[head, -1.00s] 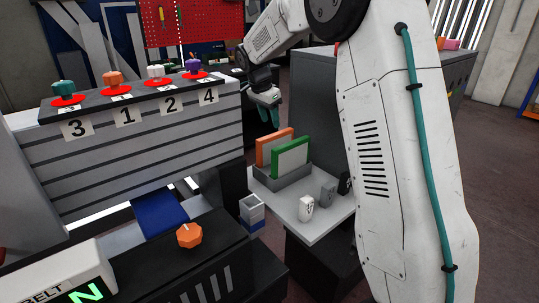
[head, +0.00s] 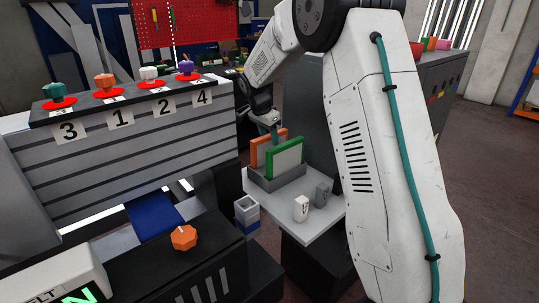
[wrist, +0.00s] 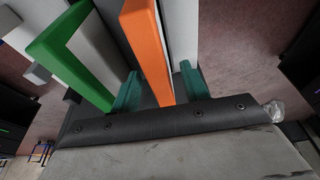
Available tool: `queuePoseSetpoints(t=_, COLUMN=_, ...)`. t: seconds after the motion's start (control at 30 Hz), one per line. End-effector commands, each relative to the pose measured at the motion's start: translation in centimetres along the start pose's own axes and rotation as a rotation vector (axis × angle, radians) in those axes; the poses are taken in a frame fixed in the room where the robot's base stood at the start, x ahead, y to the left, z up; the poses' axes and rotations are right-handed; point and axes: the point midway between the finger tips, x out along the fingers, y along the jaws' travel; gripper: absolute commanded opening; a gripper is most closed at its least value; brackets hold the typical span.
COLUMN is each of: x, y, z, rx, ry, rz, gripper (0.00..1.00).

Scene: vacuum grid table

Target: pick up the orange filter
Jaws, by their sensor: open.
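The orange filter (head: 258,153) stands upright in a grey holder (head: 268,184), just behind the green-framed filter (head: 287,146). My gripper (wrist: 160,72) is open, and its teal fingers lie on either side of the orange filter's frame (wrist: 148,40) in the wrist view. The left finger is in the gap between the orange filter and the green filter (wrist: 78,58). I cannot tell whether either finger touches the orange frame. In the head view my gripper (head: 273,131) is at the top of the orange filter, partly hiding it.
The holder is on a light grey shelf (head: 316,228), with a white block (head: 301,208) and a grey block (head: 321,194) in front. A small open box (head: 247,209) stands left of the shelf. A panel with several coloured knobs is farther left.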

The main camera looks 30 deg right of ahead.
Motion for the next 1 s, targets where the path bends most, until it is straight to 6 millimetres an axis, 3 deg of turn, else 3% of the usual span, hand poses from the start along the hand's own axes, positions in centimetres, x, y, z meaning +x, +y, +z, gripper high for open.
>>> queuePoseSetpoints(t=0.6, x=0.45, y=0.00, z=0.15, rx=0.000, ry=0.000, rz=0.000, gripper=0.45)
queuePoseSetpoints(t=0.77, x=0.45, y=0.00, z=0.15, rx=0.000, ry=0.000, rz=0.000, gripper=0.04)
queuePoseSetpoints(t=0.8, x=0.45, y=0.00, z=0.15, rx=0.000, ry=0.000, rz=0.000, gripper=0.00)
queuePoseSetpoints(t=1.0, x=0.44, y=-0.01, z=0.15, rx=0.000, ry=0.000, rz=0.000, gripper=0.00)
